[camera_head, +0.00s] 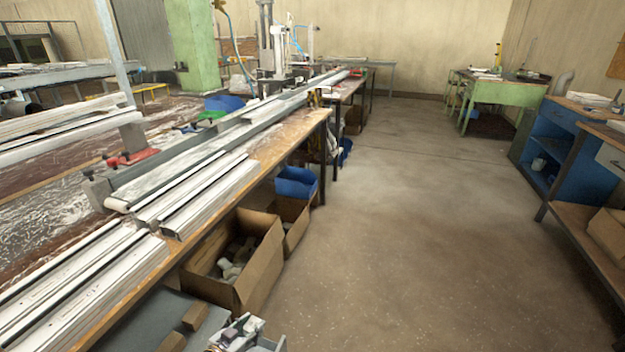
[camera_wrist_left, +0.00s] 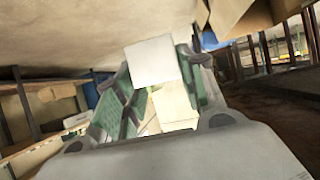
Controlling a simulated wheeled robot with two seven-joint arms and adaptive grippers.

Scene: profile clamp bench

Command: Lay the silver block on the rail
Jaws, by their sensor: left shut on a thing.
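My left gripper (camera_head: 238,333) shows at the bottom edge of the head view, low and in front of the bench. In the left wrist view its green-padded fingers (camera_wrist_left: 154,88) are shut on the silver block (camera_wrist_left: 152,62), a pale, square-faced piece that sticks out past the fingertips. In the head view the block is small and hard to tell from the gripper. The rail (camera_head: 225,131) is a long grey metal profile running along the bench away from me. The gripper and block are well apart from it. My right gripper is not in view.
White profiles (camera_head: 95,275) lie on the near bench, beside the rail's near end. Cardboard boxes (camera_head: 262,262) and a blue bin (camera_head: 295,183) stand along the bench's right side. Brown blocks (camera_head: 194,316) lie on a grey surface near the gripper. The floor (camera_head: 410,210) to the right is clear.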

